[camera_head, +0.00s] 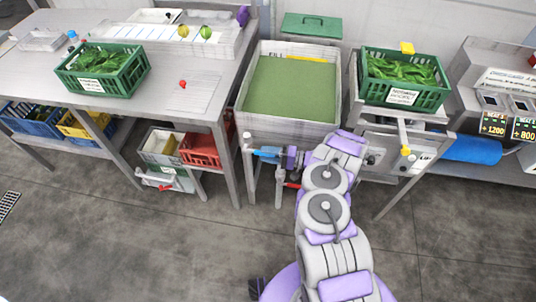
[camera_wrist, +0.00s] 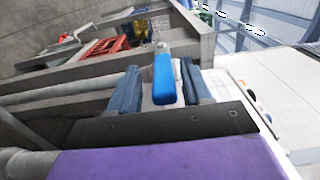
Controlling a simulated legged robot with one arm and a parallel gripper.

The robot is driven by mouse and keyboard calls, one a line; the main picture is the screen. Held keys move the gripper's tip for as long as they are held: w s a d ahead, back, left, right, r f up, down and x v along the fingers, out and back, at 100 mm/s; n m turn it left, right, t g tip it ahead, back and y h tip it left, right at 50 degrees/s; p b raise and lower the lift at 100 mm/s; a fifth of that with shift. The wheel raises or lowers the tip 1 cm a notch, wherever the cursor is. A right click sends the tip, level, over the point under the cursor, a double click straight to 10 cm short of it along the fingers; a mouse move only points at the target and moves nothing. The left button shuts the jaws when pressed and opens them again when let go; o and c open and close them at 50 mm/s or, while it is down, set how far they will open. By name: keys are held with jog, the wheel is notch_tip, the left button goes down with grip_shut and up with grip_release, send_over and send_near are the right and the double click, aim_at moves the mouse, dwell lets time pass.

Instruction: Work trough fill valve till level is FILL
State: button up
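The trough (camera_head: 240,118) is a pale grey box holding flat green water (camera_head: 290,88). Lettering that seems to read FILL and a yellow strip (camera_head: 308,59) show on its back inner wall, just above the water. A blue valve handle (camera_head: 266,153) sits on pipework at the trough's lower front. My gripper (camera_head: 288,157) is at the right end of this handle. In the wrist view the blue handle (camera_wrist: 165,80) lies between the two dark fingers of my gripper (camera_wrist: 160,90), with pale gaps on both sides. Contact cannot be seen.
A red handle (camera_head: 293,185) sits lower on the pipework. The left table (camera_head: 190,60) holds a green crate of leaves (camera_head: 125,72); a second crate (camera_head: 420,97) stands right of the trough. Several bins are under the left table. The floor in front is clear.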

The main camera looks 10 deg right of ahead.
jog(key=p+v, duration=0.2)
jog(key=v, duration=1.5)
jog(key=shift+d+p, duration=0.2)
jog(key=shift+p, duration=0.15)
jog(key=shift+s, duration=0.1)
